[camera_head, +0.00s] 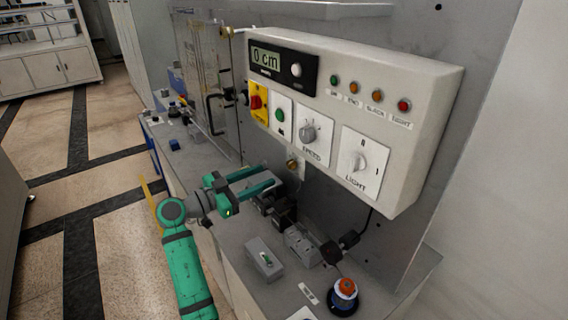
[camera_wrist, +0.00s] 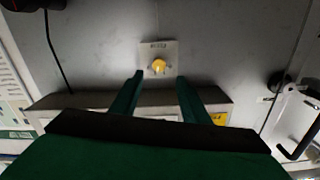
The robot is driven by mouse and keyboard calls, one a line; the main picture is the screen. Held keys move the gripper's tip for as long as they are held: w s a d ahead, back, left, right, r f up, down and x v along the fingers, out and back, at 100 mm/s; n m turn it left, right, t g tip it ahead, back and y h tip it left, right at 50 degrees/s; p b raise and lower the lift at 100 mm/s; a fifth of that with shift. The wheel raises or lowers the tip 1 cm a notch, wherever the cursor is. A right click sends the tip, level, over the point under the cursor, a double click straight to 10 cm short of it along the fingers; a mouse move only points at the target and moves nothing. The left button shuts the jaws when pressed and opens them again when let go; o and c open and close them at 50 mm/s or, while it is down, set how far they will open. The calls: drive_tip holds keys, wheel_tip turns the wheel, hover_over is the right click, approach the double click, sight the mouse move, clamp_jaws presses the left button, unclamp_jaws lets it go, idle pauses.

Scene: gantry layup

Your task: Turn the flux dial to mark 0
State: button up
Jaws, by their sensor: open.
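A small brass-yellow knob on a pale plate (camera_wrist: 145,48) sits on the grey upright panel; I take this knob (camera_wrist: 158,66) as the flux dial, but its label is too small to read surely. In the head view the same knob (camera_head: 292,164) shows just below the control box. My gripper (camera_head: 272,181) is open and empty, its fingers pointing at the panel. In the wrist view the two fingertips (camera_wrist: 160,79) stand apart, to either side of and short of the knob. I cannot tell which mark the knob points to.
The white control box (camera_head: 420,150) juts out above, with a speed dial (camera_head: 310,132), a light dial (camera_head: 358,160) and a display reading 0 cm (camera_head: 266,58). On the bench below are a grey switch box (camera_head: 264,260), dark fittings and an orange-topped button (camera_head: 344,292).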

sight(289, 165)
drive_tip(key=x, duration=0.9)
drive_tip(key=shift+d, duration=0.15)
drive_tip(key=c, duration=1.1)
